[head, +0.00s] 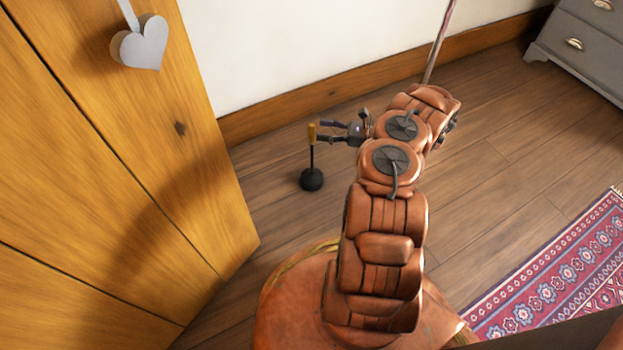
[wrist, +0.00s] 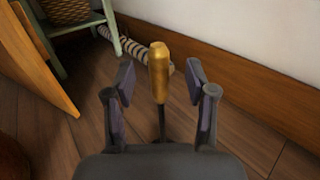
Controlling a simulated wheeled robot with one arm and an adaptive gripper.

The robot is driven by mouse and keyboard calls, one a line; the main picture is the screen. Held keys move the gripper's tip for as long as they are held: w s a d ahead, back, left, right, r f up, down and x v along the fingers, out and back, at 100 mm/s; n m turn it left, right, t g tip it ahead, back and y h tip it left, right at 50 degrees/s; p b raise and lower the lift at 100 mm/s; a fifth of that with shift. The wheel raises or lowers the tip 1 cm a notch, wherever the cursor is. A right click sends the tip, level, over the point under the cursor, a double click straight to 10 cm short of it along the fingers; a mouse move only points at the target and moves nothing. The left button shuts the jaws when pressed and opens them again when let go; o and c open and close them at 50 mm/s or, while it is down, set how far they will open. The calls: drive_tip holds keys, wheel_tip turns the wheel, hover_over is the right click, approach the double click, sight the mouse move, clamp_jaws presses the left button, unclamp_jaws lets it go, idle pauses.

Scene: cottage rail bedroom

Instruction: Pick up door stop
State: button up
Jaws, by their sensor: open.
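The door stop (head: 312,179) stands upright on the wooden floor, with a dark round base, a thin dark stem and a yellowish handle on top. My gripper (head: 318,131) is open at the height of the handle, its fingers pointing left toward it in the head view. In the wrist view the golden handle (wrist: 159,75) shows between the two open fingers of my gripper (wrist: 160,84). I see clear gaps on both sides of the handle there. The base is hidden behind the gripper body in the wrist view.
A wooden door (head: 110,150) with a grey heart (head: 145,45) stands close on the left. The wall and skirting board (head: 290,108) run behind. A patterned rug (head: 560,270) and grey drawers (head: 585,45) are on the right.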

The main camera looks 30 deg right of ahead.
sight(312, 129)
drive_tip(key=b+x, duration=0.1)
drive_tip(key=x, duration=0.2)
drive_tip(key=shift+w+a+f+b, duration=0.15)
drive_tip(key=shift+a+f+b, duration=0.05)
drive_tip(key=shift+a+b, duration=0.15)
drive_tip(key=shift+w+a+r, duration=0.1)
drive_tip(key=shift+w+a, duration=0.15)
drive_tip(key=shift+w, duration=0.05)
clamp_jaws()
